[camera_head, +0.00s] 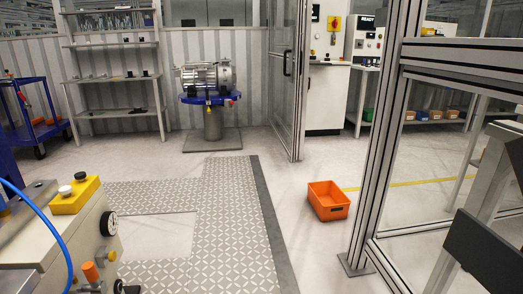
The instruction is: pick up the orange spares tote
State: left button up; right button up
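The orange spares tote (328,201) is an open-topped box on the pale floor, right of the middle of the head view. It sits just left of an aluminium frame post and looks empty from here. It stands upright, with its near side facing me. Neither of my grippers shows in the view, and nothing is touching the tote.
The aluminium frame post (382,150) rises close to the tote's right. A glass door (290,80) stands behind. A machine with a yellow button box (75,195) fills the lower left. A motor on a blue stand (211,98) is farther back. Patterned floor left of the tote is clear.

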aim_at(329, 204)
jog(key=i+j, duration=0.1)
jog(key=i, duration=2.3)
jog(key=i+z, duration=0.45)
jog(key=i+j+z, duration=0.7)
jog(key=i+z, duration=0.15)
jog(key=i+j+z, duration=0.65)
jog(key=j, duration=0.2)
jog(key=i+j+z, duration=0.2)
jog(key=j, duration=0.2)
jog(key=j+z, duration=0.2)
jog(key=j, duration=0.2)
